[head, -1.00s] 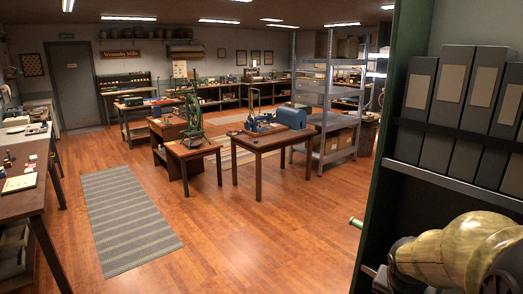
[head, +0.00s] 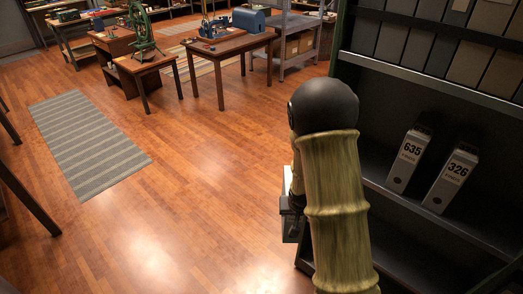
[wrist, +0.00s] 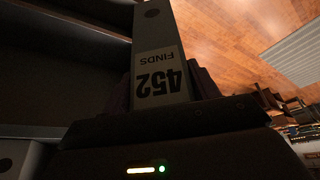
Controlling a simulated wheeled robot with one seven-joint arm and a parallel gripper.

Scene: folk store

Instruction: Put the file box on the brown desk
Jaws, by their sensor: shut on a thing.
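My gripper (wrist: 163,98) is shut on a grey file box (wrist: 160,30) with a white label reading 452 FINDS, upside down in the wrist view. In the head view my arm hides most of the gripper; a small grey-white piece shows left of the arm, too hidden to name surely. The box is in front of the dark shelf unit, over the open floor side. A brown wooden table (head: 232,46) with a blue machine stands at the back. A smaller brown table (head: 160,60) with a green machine stands left of it. I cannot tell which is the brown desk.
The green-edged shelf unit (head: 400,75) is close on the right. File boxes 635 (head: 407,160) and 326 (head: 451,178) stand on its lower shelf; several more are above. A striped rug (head: 85,140) lies left. The wood floor between is clear.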

